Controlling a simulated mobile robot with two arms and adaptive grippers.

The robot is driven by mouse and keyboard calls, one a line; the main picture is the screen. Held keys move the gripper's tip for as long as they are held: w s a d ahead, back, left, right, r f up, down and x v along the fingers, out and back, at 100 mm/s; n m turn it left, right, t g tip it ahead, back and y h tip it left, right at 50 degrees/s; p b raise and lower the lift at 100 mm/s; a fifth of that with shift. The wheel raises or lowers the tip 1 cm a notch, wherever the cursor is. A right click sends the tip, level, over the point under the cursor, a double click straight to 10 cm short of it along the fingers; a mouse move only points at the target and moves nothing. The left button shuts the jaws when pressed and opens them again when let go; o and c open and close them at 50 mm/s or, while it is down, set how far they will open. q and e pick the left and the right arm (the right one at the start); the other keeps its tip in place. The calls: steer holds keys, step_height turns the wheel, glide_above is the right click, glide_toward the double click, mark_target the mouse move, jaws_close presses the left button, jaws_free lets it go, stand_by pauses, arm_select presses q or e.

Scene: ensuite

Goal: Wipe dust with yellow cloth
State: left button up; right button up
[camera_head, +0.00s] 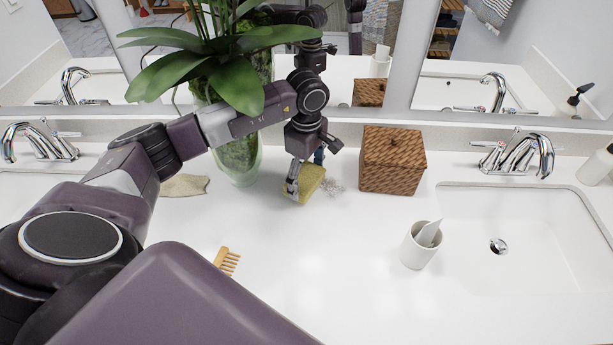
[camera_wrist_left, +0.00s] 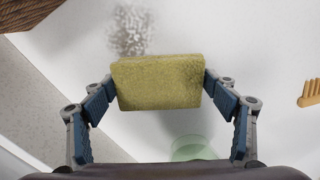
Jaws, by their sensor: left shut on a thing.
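The yellow cloth (camera_head: 312,182) looks like a thick folded block. It is held at the counter, between the plant vase and the wicker box. My left gripper (camera_head: 305,180) is shut on it, and in the left wrist view the cloth (camera_wrist_left: 158,82) sits between the two fingers of the gripper (camera_wrist_left: 162,90). A patch of grey dust (camera_head: 336,187) lies on the white counter just right of the cloth. The dust (camera_wrist_left: 130,30) also shows beyond the cloth in the left wrist view. The cloth's underside is hidden. My right gripper is out of view.
A glass vase (camera_head: 238,165) with a plant stands close left of the gripper. A lidded wicker box (camera_head: 392,165) is right of the dust. A white cup (camera_head: 420,250), a comb (camera_head: 227,262) and a beige item (camera_head: 184,186) lie around. The front middle counter is clear.

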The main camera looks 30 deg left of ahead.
arm_select(q)
steer(key=shift+f+b, duration=0.45)
steer(key=shift+f, duration=0.1)
steer(key=shift+d, duration=0.1)
